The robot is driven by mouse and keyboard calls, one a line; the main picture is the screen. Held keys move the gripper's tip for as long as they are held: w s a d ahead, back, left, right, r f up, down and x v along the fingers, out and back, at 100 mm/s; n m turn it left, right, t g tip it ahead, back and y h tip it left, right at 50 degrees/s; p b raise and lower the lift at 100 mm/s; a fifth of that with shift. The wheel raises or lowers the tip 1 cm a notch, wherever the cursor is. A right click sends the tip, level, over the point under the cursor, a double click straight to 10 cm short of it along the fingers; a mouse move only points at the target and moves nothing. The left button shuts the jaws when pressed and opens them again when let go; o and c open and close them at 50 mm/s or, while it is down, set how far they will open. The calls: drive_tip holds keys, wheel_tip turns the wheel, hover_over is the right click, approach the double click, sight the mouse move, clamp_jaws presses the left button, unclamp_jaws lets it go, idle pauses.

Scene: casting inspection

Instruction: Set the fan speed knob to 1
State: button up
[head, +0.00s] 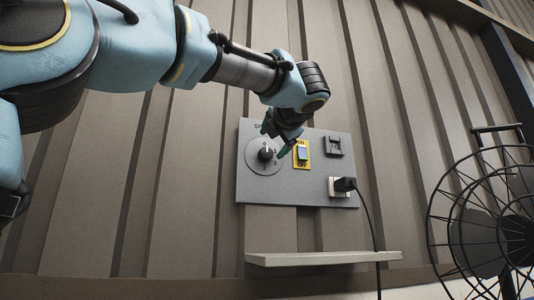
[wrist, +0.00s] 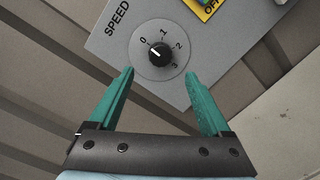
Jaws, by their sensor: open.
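The fan speed knob (head: 266,154) is a black dial on a round grey plate, on the left of a grey wall panel marked SPEED. In the wrist view the knob (wrist: 160,53) is ringed by the numbers 0, 1, 2 and 3, and its white mark points toward 0. My gripper (head: 277,139) is in front of the panel, near the knob and the yellow switch. In the wrist view my gripper (wrist: 159,72) has its two green fingers spread, with the knob just beyond the tips and nothing between them. I see no contact with the knob.
Right of the knob is a yellow ON/OFF switch (head: 302,154). A black plug (head: 345,184) with a hanging cord sits in a socket lower right. A narrow shelf (head: 320,258) juts out below the panel. A black wire-caged fan (head: 490,225) stands at the right.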

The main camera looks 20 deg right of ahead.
sight(266, 153)
drive_tip(key=x, duration=0.7)
drive_tip(key=shift+w, duration=0.2)
drive_tip(key=shift+c, duration=0.2)
clamp_jaws()
